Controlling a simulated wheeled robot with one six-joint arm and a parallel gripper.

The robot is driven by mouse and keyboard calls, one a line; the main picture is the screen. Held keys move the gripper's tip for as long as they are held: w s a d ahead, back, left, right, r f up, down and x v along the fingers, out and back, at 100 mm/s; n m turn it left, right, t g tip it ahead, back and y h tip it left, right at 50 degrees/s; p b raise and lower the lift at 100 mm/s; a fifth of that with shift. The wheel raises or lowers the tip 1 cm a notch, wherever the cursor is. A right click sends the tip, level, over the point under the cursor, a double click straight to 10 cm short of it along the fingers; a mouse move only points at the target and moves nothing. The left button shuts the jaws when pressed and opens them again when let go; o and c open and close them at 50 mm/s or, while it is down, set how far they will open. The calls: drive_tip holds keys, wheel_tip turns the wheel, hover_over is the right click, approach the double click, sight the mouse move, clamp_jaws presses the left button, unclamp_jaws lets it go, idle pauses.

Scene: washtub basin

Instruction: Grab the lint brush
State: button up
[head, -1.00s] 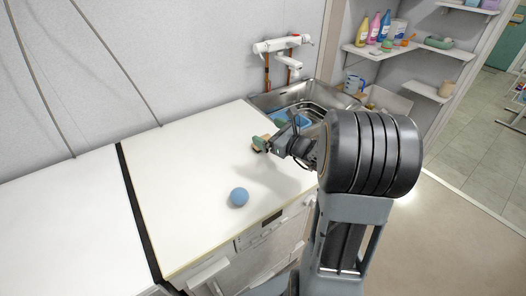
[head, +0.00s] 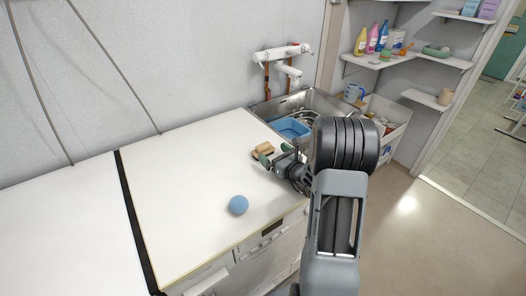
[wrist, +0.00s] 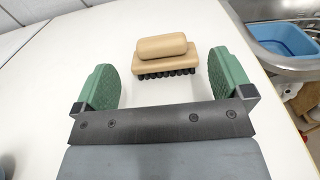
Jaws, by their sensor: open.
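The lint brush is most likely the tan brush (wrist: 164,52) with a rounded handle block and dark bristles, lying bristles down on the white counter. It also shows in the head view (head: 262,149), small and partly beside my gripper. My gripper (wrist: 164,82) is open, with green pads on either side. Nothing is held. In the head view my gripper (head: 275,155) is at the counter's right side, close to the brush.
A blue ball (head: 238,205) sits on the white counter (head: 180,190). A metal sink with a blue basin (head: 291,128) is behind my gripper, under a wall tap (head: 283,55). Corner shelves (head: 405,62) hold bottles. The counter's left part is clear.

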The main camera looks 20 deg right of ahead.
sight(265, 146)
drive_tip(key=x, duration=0.5)
drive_tip(key=shift+p, duration=0.3)
drive_tip(key=c, duration=1)
